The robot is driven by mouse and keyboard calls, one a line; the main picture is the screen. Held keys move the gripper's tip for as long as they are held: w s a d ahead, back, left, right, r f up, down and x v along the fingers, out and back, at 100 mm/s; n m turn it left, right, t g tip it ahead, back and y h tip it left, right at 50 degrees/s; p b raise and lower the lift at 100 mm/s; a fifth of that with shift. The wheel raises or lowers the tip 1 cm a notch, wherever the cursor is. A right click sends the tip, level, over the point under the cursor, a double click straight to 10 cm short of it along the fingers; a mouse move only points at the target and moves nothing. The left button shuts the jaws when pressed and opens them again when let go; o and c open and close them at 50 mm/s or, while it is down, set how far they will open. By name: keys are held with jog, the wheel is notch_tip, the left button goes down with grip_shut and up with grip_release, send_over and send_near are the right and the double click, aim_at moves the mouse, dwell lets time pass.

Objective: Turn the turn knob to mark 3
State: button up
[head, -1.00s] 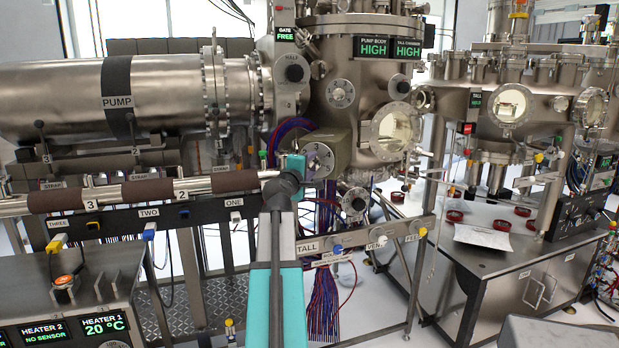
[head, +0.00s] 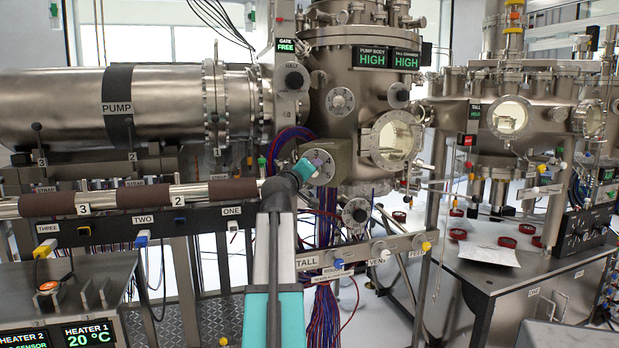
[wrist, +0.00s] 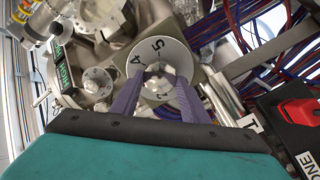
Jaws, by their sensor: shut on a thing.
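Another round dial (head: 339,101) is on the chamber above, and one more (head: 355,212) is below. A round window (head: 396,140) lies just to the right. A rail with brown sleeves (head: 145,196) runs to the left, and red and blue cables hang nearby.

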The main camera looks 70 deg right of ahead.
jog(key=shift+r, duration=0.2)
jog(key=o, duration=1.1)
jog(key=shift+d, duration=0.1)
jog(key=shift+c, duration=0.2)
jog(key=shift+f, duration=0.1)
jog(key=shift+f, duration=0.1)
jog(key=a, duration=1.4)
jog(key=shift+s, duration=0.2)
